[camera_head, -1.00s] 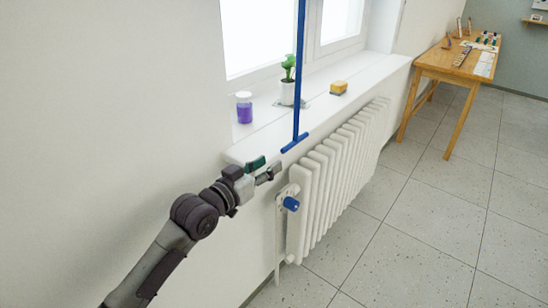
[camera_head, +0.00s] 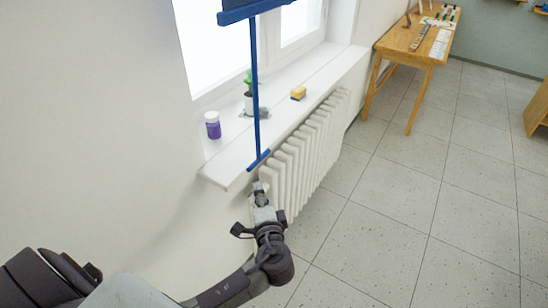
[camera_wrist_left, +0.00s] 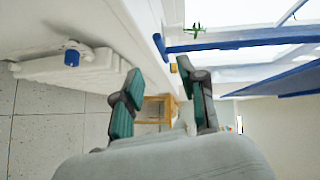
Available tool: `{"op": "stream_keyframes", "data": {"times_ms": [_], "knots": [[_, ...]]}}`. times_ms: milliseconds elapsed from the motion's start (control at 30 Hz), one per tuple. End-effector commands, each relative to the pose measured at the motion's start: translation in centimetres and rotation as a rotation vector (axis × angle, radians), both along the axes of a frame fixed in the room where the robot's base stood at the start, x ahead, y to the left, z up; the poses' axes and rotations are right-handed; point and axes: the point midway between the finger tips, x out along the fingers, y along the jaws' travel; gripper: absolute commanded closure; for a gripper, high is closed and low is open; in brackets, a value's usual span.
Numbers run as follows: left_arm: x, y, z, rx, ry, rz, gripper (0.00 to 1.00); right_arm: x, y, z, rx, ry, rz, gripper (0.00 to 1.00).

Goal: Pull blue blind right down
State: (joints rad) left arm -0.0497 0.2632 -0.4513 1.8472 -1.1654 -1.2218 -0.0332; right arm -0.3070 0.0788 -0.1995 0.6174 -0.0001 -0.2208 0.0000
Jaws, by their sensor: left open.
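The blue blind (camera_head: 250,8) shows its lower edge at the top of the head view, in front of the window. A thin blue rod (camera_head: 254,85) hangs from it and ends in a short blue crossbar (camera_head: 259,160) by the sill's front edge. My left gripper (camera_head: 260,188) is open and empty, just below the crossbar in the head view. In the left wrist view, the rod (camera_wrist_left: 240,42) runs in from the right, and its crossbar (camera_wrist_left: 160,47) lies beyond the open fingertips (camera_wrist_left: 158,70), apart from them. My right gripper is not in view.
The white sill (camera_head: 290,95) holds a purple jar (camera_head: 213,125), a potted plant (camera_head: 248,100) and a yellow block (camera_head: 298,93). A white radiator (camera_head: 305,155) stands below, with a blue knob (camera_wrist_left: 72,57). A wooden table (camera_head: 400,45) stands farther back.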

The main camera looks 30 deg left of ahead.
Motion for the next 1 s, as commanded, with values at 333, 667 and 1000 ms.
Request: {"op": "stream_keyframes", "data": {"times_ms": [333, 667, 1000], "knots": [[4.6, 3.9, -0.4, 0.006, -0.001, 0.001, 0.59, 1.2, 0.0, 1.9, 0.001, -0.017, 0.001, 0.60], [9.2, 7.6, -1.5, 0.002, -0.001, -0.001, 0.59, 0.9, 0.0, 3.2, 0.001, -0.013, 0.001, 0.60], [10.4, 8.6, -1.9, -0.001, -0.001, -0.002, 0.59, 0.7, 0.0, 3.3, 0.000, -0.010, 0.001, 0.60]]}}
